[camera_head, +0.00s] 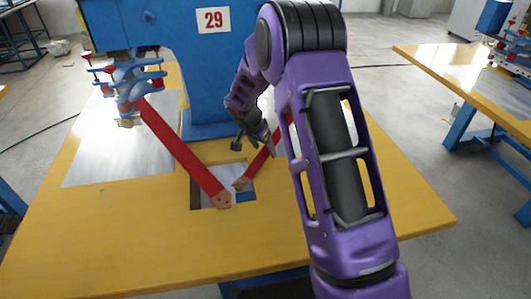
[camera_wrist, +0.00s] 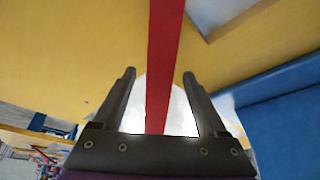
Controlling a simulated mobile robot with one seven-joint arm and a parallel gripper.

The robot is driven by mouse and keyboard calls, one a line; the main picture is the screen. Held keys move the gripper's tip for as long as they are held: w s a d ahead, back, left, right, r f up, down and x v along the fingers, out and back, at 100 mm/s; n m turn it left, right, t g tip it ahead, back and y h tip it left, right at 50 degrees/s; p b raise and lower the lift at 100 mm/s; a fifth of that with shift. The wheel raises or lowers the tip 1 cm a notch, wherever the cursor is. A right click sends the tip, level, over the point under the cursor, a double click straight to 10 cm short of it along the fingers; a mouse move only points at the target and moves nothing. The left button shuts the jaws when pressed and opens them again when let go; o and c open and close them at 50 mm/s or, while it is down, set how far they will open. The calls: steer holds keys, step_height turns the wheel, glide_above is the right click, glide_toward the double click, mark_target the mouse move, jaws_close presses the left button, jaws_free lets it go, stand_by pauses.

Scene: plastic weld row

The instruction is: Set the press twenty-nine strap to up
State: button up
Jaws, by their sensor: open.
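The blue press (camera_head: 165,40) carries a white plate with a red 29 (camera_head: 213,20). A long red strap (camera_head: 178,150) slopes from the press head at upper left down to an opening in the yellow table. A second red length (camera_head: 262,158) rises from that opening to the right and passes behind my arm; I cannot tell whether both are one strap. My gripper (camera_head: 254,143) is beside this right length, partly hidden by my arm. In the wrist view my gripper (camera_wrist: 159,73) is open, with a red strap (camera_wrist: 166,40) running between its fingers. Contact cannot be told.
The yellow table (camera_head: 120,235) has a rectangular opening (camera_head: 207,175) and a grey sheet (camera_head: 110,155) at left. The press head (camera_head: 128,80) with red-tipped blue parts overhangs the left side. Another yellow table (camera_head: 480,75) stands at right. The table's front left is clear.

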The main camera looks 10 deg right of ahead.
steer(key=shift+x, duration=1.35)
jaws_close()
stand_by(0.4)
